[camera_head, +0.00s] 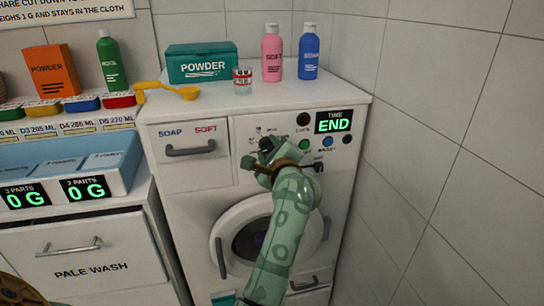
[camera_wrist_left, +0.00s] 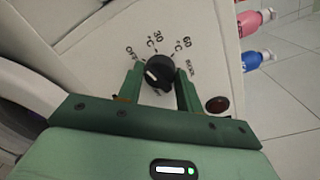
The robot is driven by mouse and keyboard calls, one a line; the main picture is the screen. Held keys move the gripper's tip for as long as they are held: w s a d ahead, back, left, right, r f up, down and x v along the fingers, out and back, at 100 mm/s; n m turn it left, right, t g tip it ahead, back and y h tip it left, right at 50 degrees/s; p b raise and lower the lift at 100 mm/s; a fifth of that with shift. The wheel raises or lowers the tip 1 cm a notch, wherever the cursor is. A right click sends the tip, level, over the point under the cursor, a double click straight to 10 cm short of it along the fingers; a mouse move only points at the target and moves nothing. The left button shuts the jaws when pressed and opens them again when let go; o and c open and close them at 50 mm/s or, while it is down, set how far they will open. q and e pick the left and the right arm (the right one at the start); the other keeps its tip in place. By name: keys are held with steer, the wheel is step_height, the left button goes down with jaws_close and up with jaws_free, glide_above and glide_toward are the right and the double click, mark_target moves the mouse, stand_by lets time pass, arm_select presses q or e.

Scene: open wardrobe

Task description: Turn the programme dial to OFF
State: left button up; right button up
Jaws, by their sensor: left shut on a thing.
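The programme dial (camera_wrist_left: 159,70) is a round black knob on the washing machine's white front panel. In the left wrist view its printed marks include OFF, 30 °C and 60 °C, and a white pointer line shows on its lower left part. I cannot tell exactly which mark the line meets. My left gripper (camera_wrist_left: 160,88) has one green finger on each side of the dial and is shut on it. In the head view my left gripper (camera_head: 267,157) reaches the panel and largely hides the dial.
The washing machine (camera_head: 190,207) has a display (camera_head: 334,121) reading END, with several buttons below it. A powder box (camera_head: 203,66), a jar (camera_head: 242,81), pink (camera_head: 272,55) and blue (camera_head: 309,55) bottles and a yellow scoop (camera_head: 178,92) are on top. A tiled wall stands close at right.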

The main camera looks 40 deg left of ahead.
arm_select(q)
steer(key=shift+f+n+b, duration=0.35)
steer(key=shift+n+b, duration=0.75)
steer(key=shift+n, duration=0.1)
steer(key=shift+r+n+b, duration=0.2)
steer(key=shift+n+b, duration=0.2)
steer(key=shift+n, duration=0.2)
arm_select(e)
steer(key=shift+s+f+g, duration=0.15)
steer(key=shift+s+f, duration=0.25)
steer(key=shift+f, duration=0.35)
steer(key=shift+s+f+g, duration=0.15)
steer(key=shift+s+f, duration=0.25)
steer(key=shift+f, duration=0.3)
steer(key=shift+w+d, duration=0.3)
steer(key=shift+d, duration=0.1)
arm_select(q)
steer(key=o, duration=1)
steer(key=shift+r, duration=0.1)
arm_select(e)
steer(key=shift+s, duration=0.1)
steer(key=shift+a, duration=0.1)
